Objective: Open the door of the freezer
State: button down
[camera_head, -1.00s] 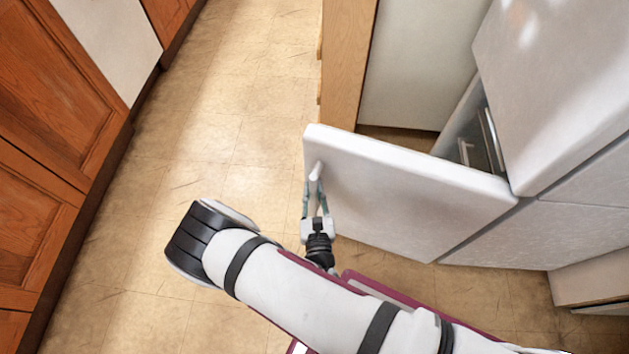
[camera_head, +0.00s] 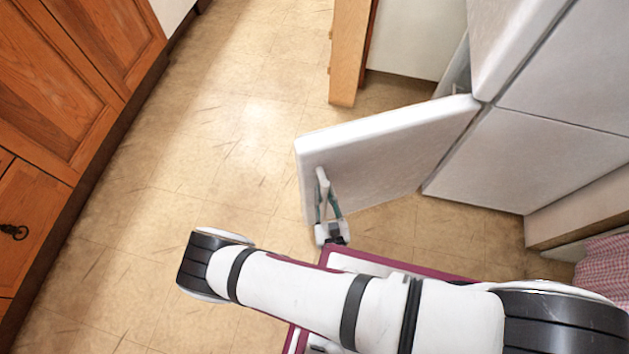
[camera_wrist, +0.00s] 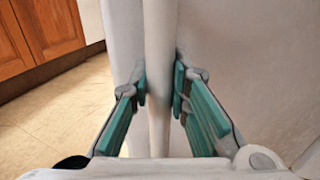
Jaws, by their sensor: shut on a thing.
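The white freezer door (camera_head: 390,150) stands swung out from the white freezer body (camera_head: 560,145), with a wide gap behind it. Its hinge side is at the right and its free edge at the left. My gripper (camera_head: 323,188) is shut on the door handle near that free edge. In the wrist view, the pale upright handle (camera_wrist: 160,75) runs between the teal finger pads of my gripper (camera_wrist: 160,85). The freezer's inside is mostly hidden behind the door in the head view.
Wooden cabinets (camera_head: 60,90) line the left side. A wooden panel end (camera_head: 348,60) stands behind the door. Tiled floor (camera_head: 220,140) is free between the cabinets and the door. A checked red cloth (camera_head: 604,262) is at the right edge.

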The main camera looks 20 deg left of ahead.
jog(key=shift+s+d+n+g+y, duration=0.3)
jog(key=shift+s+d+y, duration=0.1)
jog(key=shift+s+d, duration=0.5)
jog(key=shift+s+a, duration=0.1)
jog(key=c, duration=1.5)
grip_release()
notch_tip(320, 180, up, 10)
